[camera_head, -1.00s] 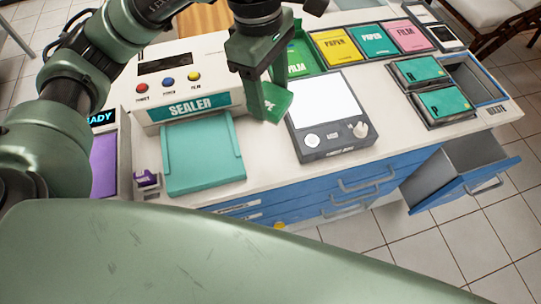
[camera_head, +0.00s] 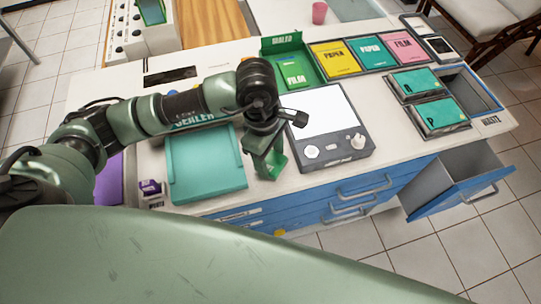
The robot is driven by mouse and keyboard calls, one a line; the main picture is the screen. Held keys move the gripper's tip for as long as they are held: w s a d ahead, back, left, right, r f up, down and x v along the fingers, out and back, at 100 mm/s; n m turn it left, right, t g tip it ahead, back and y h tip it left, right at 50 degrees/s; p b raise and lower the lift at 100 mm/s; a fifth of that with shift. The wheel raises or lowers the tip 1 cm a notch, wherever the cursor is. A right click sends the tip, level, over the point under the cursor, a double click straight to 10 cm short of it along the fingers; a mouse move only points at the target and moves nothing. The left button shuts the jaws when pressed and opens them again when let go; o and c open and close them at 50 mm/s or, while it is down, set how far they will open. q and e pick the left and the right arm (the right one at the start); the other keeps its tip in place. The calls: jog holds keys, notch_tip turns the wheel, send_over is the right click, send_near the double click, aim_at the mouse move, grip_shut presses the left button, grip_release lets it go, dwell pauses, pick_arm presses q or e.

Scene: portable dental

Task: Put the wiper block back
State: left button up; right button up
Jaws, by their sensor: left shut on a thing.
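A small purple block (camera_head: 150,187), which looks like the wiper block, sits on the counter's front left, left of a teal tray (camera_head: 207,165). Its label is too small to read surely. My left gripper (camera_head: 270,172) points down over the counter between the teal tray and the white-topped device. It is shut on a green packet (camera_head: 279,161), partly hidden by the fingers. It is well to the right of the purple block and apart from it. My right gripper is not in view.
A device with a white plate and knobs (camera_head: 335,150) stands just right of the gripper. Green film bin (camera_head: 309,80), paper and film packs stand behind. An open drawer (camera_head: 455,178) juts out front right.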

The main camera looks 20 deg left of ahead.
pick_arm(q)
jog(key=shift+f, duration=0.5)
jog(key=shift+f+b, duration=0.2)
jog(key=shift+b, duration=0.1)
jog(key=o, duration=1.3)
jog(key=shift+r, duration=0.1)
